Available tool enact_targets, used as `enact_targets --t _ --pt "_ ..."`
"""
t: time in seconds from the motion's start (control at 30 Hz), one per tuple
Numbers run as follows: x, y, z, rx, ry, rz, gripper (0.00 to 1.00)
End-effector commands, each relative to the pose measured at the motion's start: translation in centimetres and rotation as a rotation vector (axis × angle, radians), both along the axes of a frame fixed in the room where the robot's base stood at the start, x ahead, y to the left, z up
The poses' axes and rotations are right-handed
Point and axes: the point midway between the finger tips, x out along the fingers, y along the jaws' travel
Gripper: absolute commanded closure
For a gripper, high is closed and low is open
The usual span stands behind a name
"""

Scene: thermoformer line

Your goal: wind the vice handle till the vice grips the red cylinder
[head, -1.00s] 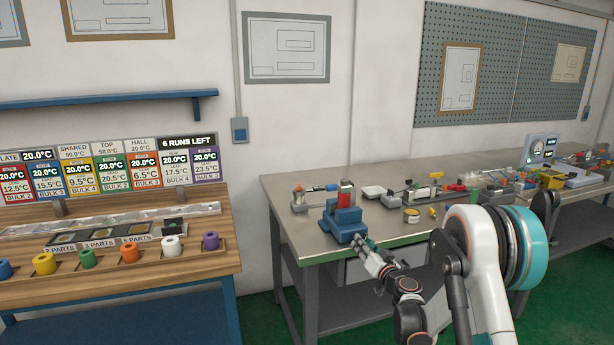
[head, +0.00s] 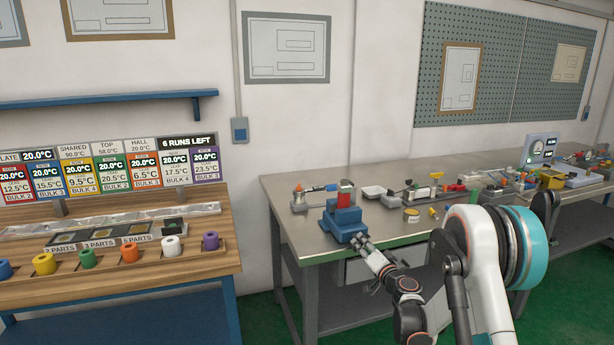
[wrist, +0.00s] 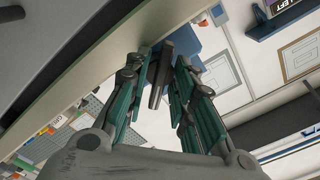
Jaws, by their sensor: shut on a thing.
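The blue vice (head: 343,224) stands at the front left corner of the metal bench. The red cylinder (head: 345,187) sits upright at its top, between the jaws; whether they touch it is too small to tell. My gripper (head: 360,241) reaches up to the vice's front, at the bench edge. In the wrist view my gripper (wrist: 161,62) has its fingers closed around the dark vice handle (wrist: 157,78), with part of the blue vice (wrist: 186,40) beyond. In the head view the fingers hide the handle.
A wooden table (head: 200,262) with coloured rolls stands at left, across a gap. The bench edge runs close beside my gripper.

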Motion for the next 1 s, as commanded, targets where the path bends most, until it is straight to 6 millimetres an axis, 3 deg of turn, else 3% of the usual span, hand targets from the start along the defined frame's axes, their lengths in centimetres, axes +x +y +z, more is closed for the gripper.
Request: enact_targets --t 0.17,0.5,0.77,0.8,0.87,0.9,1.0 --pt "-0.06 -0.02 -0.08 0.046 0.015 0.0 1.0" --pt "-0.06 -0.01 -0.07 0.375 0.122 0.0 1.0" --pt "-0.05 -0.02 -0.06 0.398 0.129 0.0 1.0" --pt "-0.05 -0.02 -0.06 0.398 0.129 0.0 0.72" --pt "-0.05 -0.02 -0.06 0.397 0.129 0.0 0.59" --pt "-0.03 -0.02 -0.06 0.397 0.129 0.0 0.53" --pt "-0.03 -0.01 -0.04 0.397 0.129 0.0 0.53"
